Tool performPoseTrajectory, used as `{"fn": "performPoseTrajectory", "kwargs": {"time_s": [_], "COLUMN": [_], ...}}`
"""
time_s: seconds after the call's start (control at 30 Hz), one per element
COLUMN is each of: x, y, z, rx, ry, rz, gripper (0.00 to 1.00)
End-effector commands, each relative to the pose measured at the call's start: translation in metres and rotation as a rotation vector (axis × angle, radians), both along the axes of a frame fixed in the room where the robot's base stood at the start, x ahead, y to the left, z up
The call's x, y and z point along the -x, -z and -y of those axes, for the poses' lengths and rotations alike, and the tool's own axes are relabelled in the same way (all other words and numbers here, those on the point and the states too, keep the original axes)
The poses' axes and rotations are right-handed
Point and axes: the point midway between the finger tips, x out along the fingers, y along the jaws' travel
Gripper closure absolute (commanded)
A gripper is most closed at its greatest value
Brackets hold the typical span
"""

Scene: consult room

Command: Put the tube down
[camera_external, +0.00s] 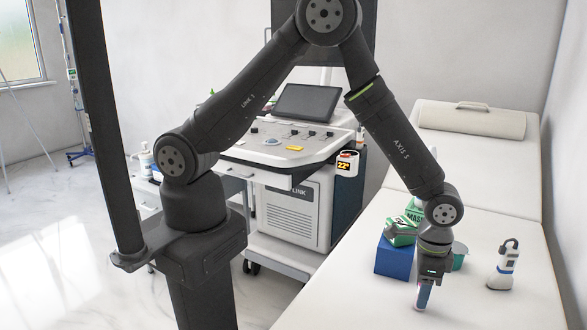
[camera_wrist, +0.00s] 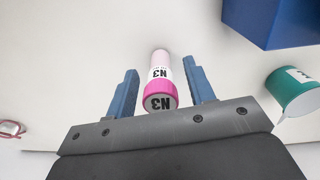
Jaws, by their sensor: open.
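The tube (camera_wrist: 160,82) has a pink cap marked N3 and a pale, labelled body. In the wrist view it stands between the two blue fingers of my gripper (camera_wrist: 160,93), with a visible gap on each side. The gripper is open around it. In the external view my gripper (camera_external: 425,290) is low over the white bed (camera_external: 340,300), and the tube's lower part is hard to make out there. I cannot tell for sure whether its bottom touches the bed.
A green cup (camera_external: 459,256) is close on the right, and a white pump bottle (camera_external: 503,268) stands farther right. The bed's front area is clear.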

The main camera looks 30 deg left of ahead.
Motion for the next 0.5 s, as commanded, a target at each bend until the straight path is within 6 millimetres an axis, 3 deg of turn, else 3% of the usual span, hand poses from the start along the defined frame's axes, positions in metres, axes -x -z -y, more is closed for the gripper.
{"fn": "performPoseTrajectory", "kwargs": {"time_s": [0.5], "x": [0.000], "y": [-0.095], "z": [0.000], "rx": [0.004], "ry": [0.000], "rz": [0.001], "gripper": [0.51]}}
